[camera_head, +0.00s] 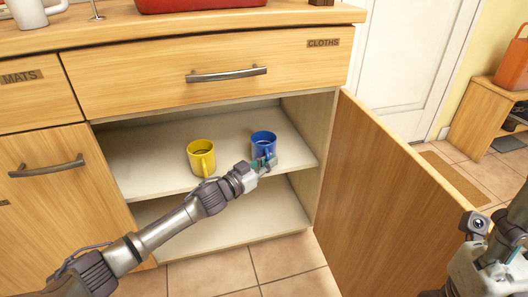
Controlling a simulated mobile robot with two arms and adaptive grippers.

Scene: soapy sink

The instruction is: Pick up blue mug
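The blue mug (264,142) stands upright on the upper shelf (141,165) inside the open cabinet, towards the right. My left gripper (264,164) reaches in from the lower left, and its teal fingertips are at the front of the blue mug, where they cover its lower front and handle area. The fingers are small and overlap the mug, so I cannot tell whether they are closed on it. Part of my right arm shows at the right edge, but its fingers do not show.
A yellow mug (201,155) stands left of the blue one, close to my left wrist. The open cabinet door (385,205) swings out on the right. Closed drawers sit above the opening. The lower shelf (235,220) looks empty. A white mug (30,12) is on the counter.

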